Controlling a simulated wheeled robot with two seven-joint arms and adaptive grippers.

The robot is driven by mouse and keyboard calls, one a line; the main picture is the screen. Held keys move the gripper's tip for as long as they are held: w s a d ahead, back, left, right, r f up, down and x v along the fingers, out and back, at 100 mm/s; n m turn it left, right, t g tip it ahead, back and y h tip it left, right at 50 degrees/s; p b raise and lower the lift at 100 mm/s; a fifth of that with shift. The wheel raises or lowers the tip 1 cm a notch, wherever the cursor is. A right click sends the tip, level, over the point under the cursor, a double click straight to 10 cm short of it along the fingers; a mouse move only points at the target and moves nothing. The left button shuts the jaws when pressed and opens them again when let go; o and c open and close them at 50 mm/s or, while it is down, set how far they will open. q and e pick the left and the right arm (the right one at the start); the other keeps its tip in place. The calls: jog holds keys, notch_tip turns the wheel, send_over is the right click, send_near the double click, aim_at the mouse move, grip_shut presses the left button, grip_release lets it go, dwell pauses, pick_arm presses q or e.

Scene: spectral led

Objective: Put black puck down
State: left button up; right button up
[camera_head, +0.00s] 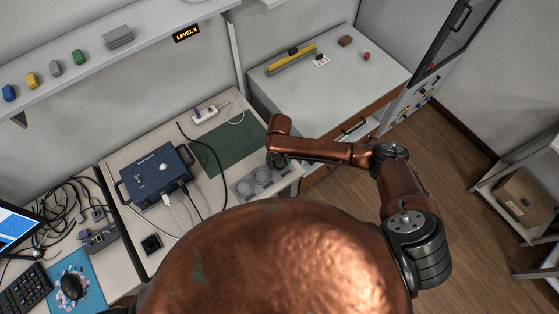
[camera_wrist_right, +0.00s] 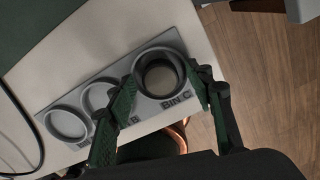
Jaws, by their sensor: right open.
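A grey tray (camera_wrist_right: 100,76) with three round bins lies at the table's edge; it also shows in the head view (camera_head: 243,190). The bin at its right end is marked "BIN C" (camera_wrist_right: 177,102). A dark round thing, which looks like the black puck (camera_wrist_right: 160,76), sits inside this bin. The other two bins look empty in the wrist view. My right gripper (camera_wrist_right: 160,82) is open, with its green-padded fingers on either side of bin C. In the head view my right gripper (camera_head: 277,160) is over the tray's right end, and the puck is not discernible there. My left gripper is not in view.
A blue instrument box (camera_head: 157,175) with cables stands left of the tray. A green mat (camera_head: 222,150) lies behind the tray. A white cabinet (camera_head: 330,85) stands behind right, with a few small objects on top. Wooden floor lies beyond the table's right edge.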

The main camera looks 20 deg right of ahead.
aim_at(279, 163)
notch_tip(279, 163, up, 12)
jog(key=shift+r, duration=0.15)
dwell(0.3)
dwell(0.4)
